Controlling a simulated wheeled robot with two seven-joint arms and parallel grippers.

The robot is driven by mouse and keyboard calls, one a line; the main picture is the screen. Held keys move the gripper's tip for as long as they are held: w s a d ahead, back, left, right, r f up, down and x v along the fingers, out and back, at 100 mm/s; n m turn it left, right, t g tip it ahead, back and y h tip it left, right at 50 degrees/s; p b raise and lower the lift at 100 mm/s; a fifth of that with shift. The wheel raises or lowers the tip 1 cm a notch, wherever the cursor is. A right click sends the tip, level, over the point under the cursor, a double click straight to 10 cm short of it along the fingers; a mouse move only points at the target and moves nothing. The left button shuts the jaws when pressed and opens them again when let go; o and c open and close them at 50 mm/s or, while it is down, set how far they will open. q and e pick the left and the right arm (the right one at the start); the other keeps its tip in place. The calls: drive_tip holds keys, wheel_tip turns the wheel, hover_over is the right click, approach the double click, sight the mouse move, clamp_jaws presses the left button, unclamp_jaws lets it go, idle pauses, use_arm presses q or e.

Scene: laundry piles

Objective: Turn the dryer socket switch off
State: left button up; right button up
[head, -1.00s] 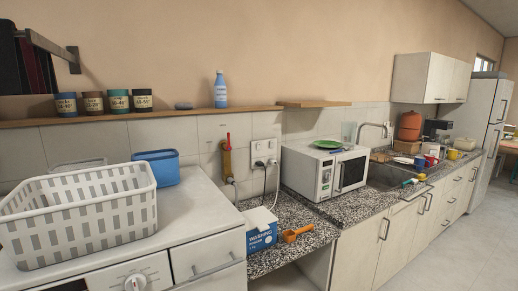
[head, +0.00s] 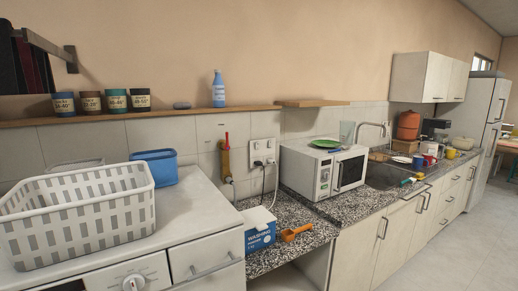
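A white socket plate (head: 264,151) is on the tiled wall between the dryer and the microwave. Black and white plugs with cables are in its lower part. The switches are too small for me to tell their positions. The white dryer (head: 190,219) stands at the left, with a dial and a drawer on its front. Neither of my grippers is in view.
A white laundry basket (head: 80,216) and a blue tub (head: 156,167) sit on the dryer. A blue washing box (head: 260,231) and an orange scoop (head: 296,232) lie on the speckled counter below the socket. A microwave (head: 325,171) stands right of it.

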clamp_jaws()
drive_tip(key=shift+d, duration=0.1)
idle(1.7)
